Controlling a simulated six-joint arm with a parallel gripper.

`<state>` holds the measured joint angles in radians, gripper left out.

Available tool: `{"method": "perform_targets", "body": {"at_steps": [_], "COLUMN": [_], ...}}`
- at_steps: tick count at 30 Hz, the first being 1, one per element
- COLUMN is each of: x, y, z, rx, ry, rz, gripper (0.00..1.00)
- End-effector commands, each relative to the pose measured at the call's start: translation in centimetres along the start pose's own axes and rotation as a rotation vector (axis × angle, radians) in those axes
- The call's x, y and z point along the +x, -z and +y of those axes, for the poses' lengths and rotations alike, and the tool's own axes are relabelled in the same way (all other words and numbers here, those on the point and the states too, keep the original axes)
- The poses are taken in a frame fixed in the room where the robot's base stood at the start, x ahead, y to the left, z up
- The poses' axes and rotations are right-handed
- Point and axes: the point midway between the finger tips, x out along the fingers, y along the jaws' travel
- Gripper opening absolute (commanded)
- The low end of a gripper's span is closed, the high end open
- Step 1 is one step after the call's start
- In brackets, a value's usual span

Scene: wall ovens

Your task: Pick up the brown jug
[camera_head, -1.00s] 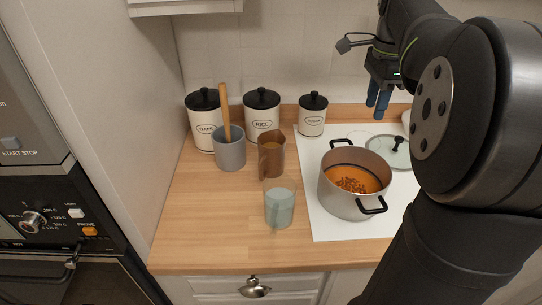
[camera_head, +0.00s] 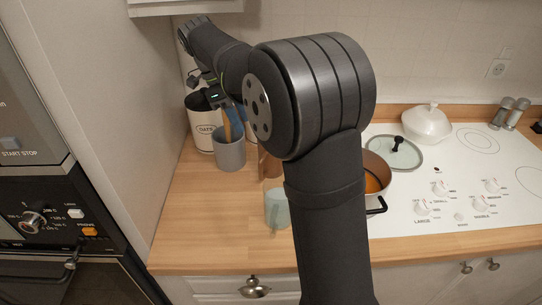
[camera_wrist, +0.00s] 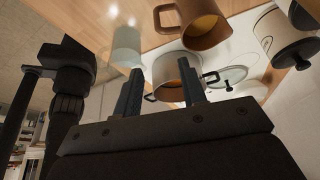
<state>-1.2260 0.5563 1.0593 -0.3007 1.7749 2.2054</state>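The brown jug (camera_head: 267,166) stands on the wooden counter, mostly hidden behind my arm in the head view. The wrist view shows the brown jug (camera_wrist: 205,27) more fully, with its handle to the left and something orange-brown inside. My gripper (camera_head: 234,122), with blue fingers, is above and left of the jug, near the grey utensil pot in the head view. In the wrist view my gripper (camera_wrist: 161,92) has its two fingers apart with nothing held between them. The jug is beyond the fingertips, apart from them.
A grey utensil pot (camera_head: 230,154) with a wooden handle stands left of the jug. A pale green jug (camera_head: 277,208) stands in front. A cooking pot (camera_head: 378,168) is on the hob to the right. A canister (camera_head: 199,135) is behind. The counter's left front is clear.

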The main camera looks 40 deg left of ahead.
Motion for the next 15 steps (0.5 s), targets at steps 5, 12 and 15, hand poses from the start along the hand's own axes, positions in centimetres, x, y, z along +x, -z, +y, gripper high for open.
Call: {"method": "perform_targets", "body": {"at_steps": [5,12,15], "x": [0.1,4.4,6.6], "y": [-2.6,-2.5,-2.5], "z": [0.3,0.3,0.3], "rx": [0.009,0.011,0.01], "ry": [0.013,0.01,0.01], "rz": [0.006,0.007,0.007], "gripper": [0.38,0.38,0.38]}}
